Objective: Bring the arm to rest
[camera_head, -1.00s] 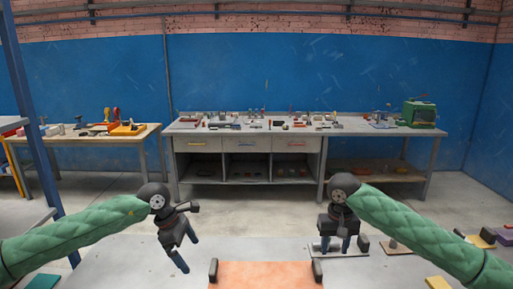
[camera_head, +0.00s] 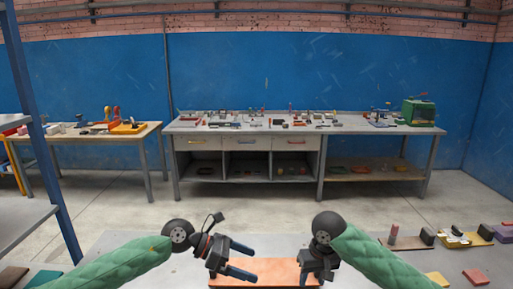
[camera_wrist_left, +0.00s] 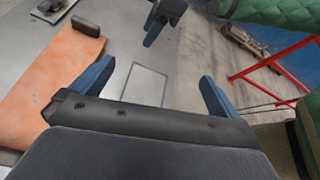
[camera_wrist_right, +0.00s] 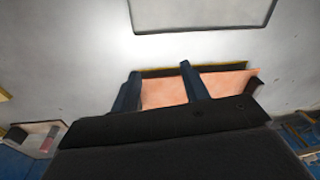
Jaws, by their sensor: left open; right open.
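My left gripper (camera_head: 240,260) is open and empty over the left part of the orange panel (camera_head: 265,268) on the grey table. Its spread blue fingers also show in the left wrist view (camera_wrist_left: 155,85), with bare table between them. My right gripper (camera_head: 318,270) is above the panel's right end. In the right wrist view its blue fingers (camera_wrist_right: 157,85) are apart with nothing gripped, and the orange panel (camera_wrist_right: 165,90) shows behind them. Both green-sleeved arms reach in from the sides in the head view.
Pads and small blocks (camera_head: 440,238) lie at the table's right side. Dark and green plates (camera_head: 45,279) lie at the left front. A workbench with drawers (camera_head: 250,130) stands far behind, across open floor. A blue post (camera_head: 45,130) rises at left.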

